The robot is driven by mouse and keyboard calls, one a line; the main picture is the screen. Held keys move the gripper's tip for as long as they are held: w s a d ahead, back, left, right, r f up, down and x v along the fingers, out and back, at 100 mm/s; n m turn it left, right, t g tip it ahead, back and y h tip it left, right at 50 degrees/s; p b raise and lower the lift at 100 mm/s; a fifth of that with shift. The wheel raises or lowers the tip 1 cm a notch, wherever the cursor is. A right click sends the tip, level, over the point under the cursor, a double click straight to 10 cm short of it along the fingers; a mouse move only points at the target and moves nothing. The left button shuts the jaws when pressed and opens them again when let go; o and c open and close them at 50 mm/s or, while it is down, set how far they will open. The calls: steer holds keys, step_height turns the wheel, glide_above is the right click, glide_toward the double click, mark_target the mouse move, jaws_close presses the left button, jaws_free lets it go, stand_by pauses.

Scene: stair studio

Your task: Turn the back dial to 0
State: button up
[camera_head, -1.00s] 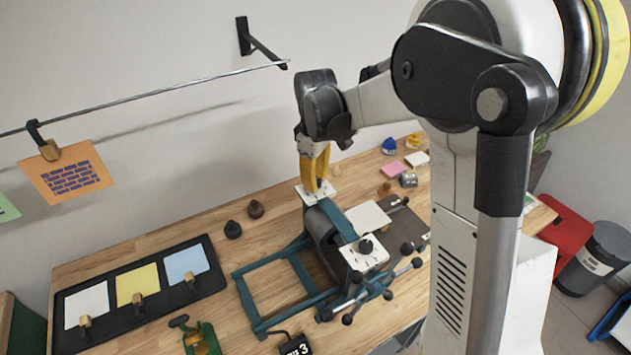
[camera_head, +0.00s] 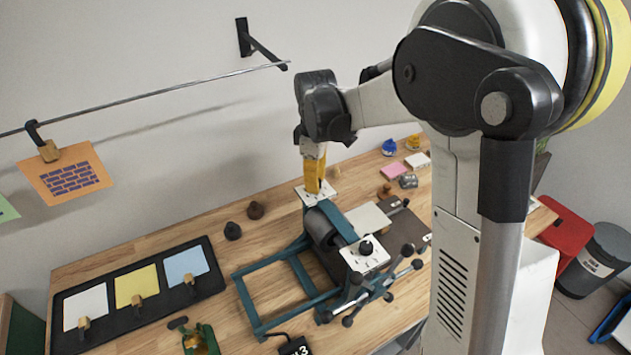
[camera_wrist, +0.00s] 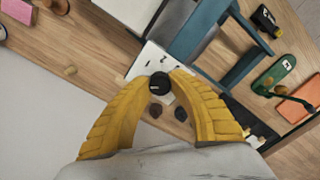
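The back dial is a small black knob (camera_wrist: 159,83) on a white numbered plate (camera_wrist: 146,60) in the wrist view. The numerals 1 and 2 show beside it, and a pale mark shows on the knob. My gripper (camera_wrist: 161,76) has its yellow fingertips on either side of the knob, apparently touching it. In the head view my gripper (camera_head: 313,189) points down onto the back plate (camera_head: 327,192) and hides the knob. The front dial (camera_head: 366,247) is a black knob on a white plate at the near end of the teal press (camera_head: 262,320).
A black tray (camera_head: 216,287) with white, yellow and blue cards lies at the left. Pink notes (camera_head: 393,171) and small stamps lie at the right back. A line with a hanging orange card (camera_head: 64,180) runs above.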

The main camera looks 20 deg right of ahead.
steer(key=o, duration=0.5)
steer(key=shift+r, duration=0.1)
step_height(320, 180, up, 12)
stand_by(0.5)
